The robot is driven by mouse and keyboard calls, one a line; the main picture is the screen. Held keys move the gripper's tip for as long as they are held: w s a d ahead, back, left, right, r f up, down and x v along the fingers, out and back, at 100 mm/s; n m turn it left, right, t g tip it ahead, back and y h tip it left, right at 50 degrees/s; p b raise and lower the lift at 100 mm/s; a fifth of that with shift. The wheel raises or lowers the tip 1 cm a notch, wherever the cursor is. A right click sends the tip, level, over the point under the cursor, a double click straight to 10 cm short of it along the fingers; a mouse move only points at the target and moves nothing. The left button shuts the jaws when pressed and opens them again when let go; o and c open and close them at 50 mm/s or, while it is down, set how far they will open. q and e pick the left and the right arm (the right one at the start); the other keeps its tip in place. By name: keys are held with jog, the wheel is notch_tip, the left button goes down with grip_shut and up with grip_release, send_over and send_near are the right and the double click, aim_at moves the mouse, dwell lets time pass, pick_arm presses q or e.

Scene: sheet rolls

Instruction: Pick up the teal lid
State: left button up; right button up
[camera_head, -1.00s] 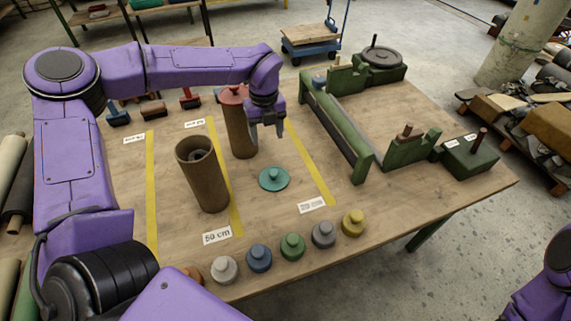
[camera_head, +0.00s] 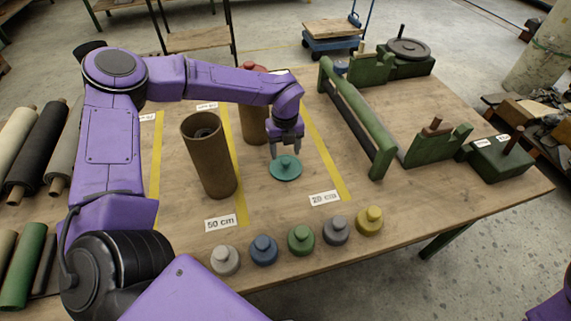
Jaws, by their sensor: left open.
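The teal lid (camera_head: 286,172), a flat disc with a small raised knob, lies on the wooden table (camera_head: 300,210) between two yellow lines. My left gripper (camera_head: 285,153) is open and points down, with its fingertips just above the lid, around or close to its knob. I cannot tell whether the fingers touch the knob. Of my right arm, only a small purple part shows at the lower right edge; its gripper is out of view.
An open brown tube (camera_head: 209,160) stands left of the lid; another tube (camera_head: 254,123) stands behind, partly hidden by my arm. Several knobbed lids, including a green one (camera_head: 301,240), line the front edge. A green metal frame (camera_head: 358,120) stands to the right.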

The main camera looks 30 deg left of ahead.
aim_at(286, 160)
pick_arm(q)
notch_tip(286, 160, down, 4)
jog(key=shift+w+f+p, duration=0.1)
jog(key=shift+w+p, duration=0.05)
jog(key=shift+p, duration=0.35)
jog(key=c, duration=1.1)
